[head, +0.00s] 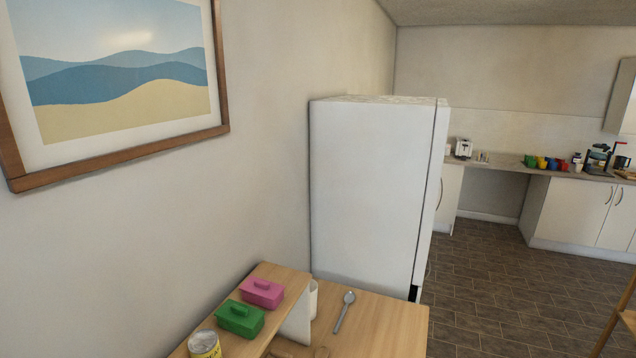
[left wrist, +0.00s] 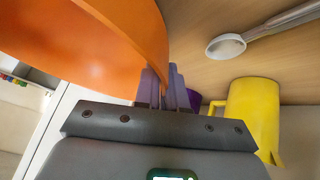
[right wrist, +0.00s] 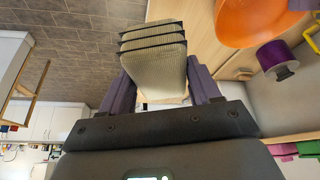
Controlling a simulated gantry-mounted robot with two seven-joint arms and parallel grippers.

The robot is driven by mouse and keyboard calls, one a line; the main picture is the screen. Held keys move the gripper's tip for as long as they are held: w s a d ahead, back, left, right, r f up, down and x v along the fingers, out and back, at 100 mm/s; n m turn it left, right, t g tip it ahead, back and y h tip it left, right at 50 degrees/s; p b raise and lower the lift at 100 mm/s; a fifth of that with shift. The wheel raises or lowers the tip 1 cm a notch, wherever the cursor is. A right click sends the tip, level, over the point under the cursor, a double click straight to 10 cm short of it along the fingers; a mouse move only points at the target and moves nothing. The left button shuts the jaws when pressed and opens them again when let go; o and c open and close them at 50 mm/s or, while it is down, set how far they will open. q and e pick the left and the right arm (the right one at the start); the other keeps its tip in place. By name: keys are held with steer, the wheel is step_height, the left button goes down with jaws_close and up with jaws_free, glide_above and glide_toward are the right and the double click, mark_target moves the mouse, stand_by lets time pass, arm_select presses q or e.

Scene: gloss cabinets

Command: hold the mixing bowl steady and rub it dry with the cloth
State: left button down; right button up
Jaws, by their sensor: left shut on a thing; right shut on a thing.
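The orange mixing bowl (left wrist: 95,40) fills the upper left of the left wrist view. My left gripper (left wrist: 165,82) is shut on its edge; the exact contact is partly hidden by the fingers. The bowl also shows at the top right of the right wrist view (right wrist: 250,18). My right gripper (right wrist: 158,78) is shut on the cloth (right wrist: 153,62), a thick, pale beige folded pad with dark edges. The cloth is apart from the bowl, to its left in the right wrist view. The bowl, cloth and both grippers are out of the head view.
A yellow mug (left wrist: 252,112) stands close beside my left gripper, with a purple object (right wrist: 275,56) near the bowl. A spoon (head: 344,311) lies on the wooden counter (head: 385,325). A raised shelf holds pink (head: 262,292) and green (head: 240,318) boxes and a can (head: 204,345).

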arm_select(q)
steer(key=shift+s+f, duration=0.25)
steer(key=shift+f, duration=0.15)
arm_select(e)
steer(key=shift+r, duration=0.2)
arm_select(q)
steer(key=c, duration=1.1)
jaws_free()
steer(key=shift+s+d, duration=0.1)
steer(key=shift+c, duration=0.2)
arm_select(e)
steer(key=shift+s+d, duration=0.1)
arm_select(q)
steer(key=shift+w+r, duration=0.15)
steer(key=shift+w, duration=0.05)
steer(key=v, duration=1.2)
steer(key=shift+r, duration=0.1)
arm_select(e)
steer(key=shift+f, duration=0.15)
